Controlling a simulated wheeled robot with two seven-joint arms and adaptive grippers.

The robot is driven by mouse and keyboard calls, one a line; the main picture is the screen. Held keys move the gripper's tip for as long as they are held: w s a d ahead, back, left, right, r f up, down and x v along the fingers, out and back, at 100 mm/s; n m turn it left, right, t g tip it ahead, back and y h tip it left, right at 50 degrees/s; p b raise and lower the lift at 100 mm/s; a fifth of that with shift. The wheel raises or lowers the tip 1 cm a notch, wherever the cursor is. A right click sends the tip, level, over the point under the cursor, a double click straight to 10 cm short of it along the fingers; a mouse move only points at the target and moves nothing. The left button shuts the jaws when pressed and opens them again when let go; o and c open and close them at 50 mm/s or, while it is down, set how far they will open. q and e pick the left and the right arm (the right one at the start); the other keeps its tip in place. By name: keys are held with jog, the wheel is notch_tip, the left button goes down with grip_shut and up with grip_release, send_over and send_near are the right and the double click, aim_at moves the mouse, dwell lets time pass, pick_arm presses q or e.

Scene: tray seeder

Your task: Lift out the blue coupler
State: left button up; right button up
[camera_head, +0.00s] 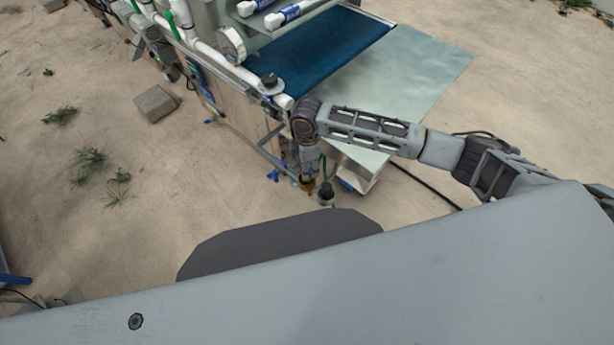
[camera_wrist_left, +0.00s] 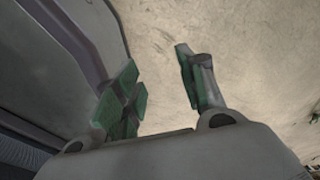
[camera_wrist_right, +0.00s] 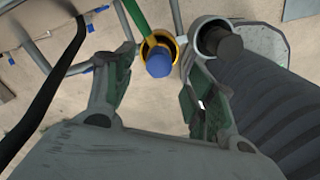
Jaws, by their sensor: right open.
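The blue coupler (camera_wrist_right: 159,62) shows in the right wrist view as a short blue cylinder seated in a yellow ring (camera_wrist_right: 150,42). My right gripper (camera_wrist_right: 156,76) is open, with its green-padded fingers apart and the coupler showing between and beyond their tips. I cannot tell whether either finger touches it. In the head view my right gripper (camera_head: 308,165) points down beside the machine's near corner, and the coupler cannot be made out there. My left gripper (camera_wrist_left: 158,80) is open and empty over bare sandy ground, and is not in the head view.
A grey socket with a dark plug (camera_wrist_right: 222,40) stands right of the coupler, close to my right finger. A ribbed grey hose (camera_wrist_right: 270,95) runs below it. A black cable (camera_wrist_right: 50,90) passes at left. The machine's blue belt (camera_head: 315,50) lies behind my right arm.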

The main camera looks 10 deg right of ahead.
jog(key=shift+f, duration=0.45)
notch_tip(320, 180, down, 4)
jog(key=shift+r, duration=0.2)
jog(key=shift+f, duration=0.35)
jog(key=shift+c, duration=0.9)
jog(key=c, duration=1)
pick_arm(q)
jog(key=shift+w+d, duration=0.25)
jog(key=shift+w, duration=0.3)
jog(key=shift+w+d, duration=0.2)
jog(key=shift+w, duration=0.3)
pick_arm(e)
jog(key=shift+c, duration=0.2)
jog(key=shift+r, duration=0.1)
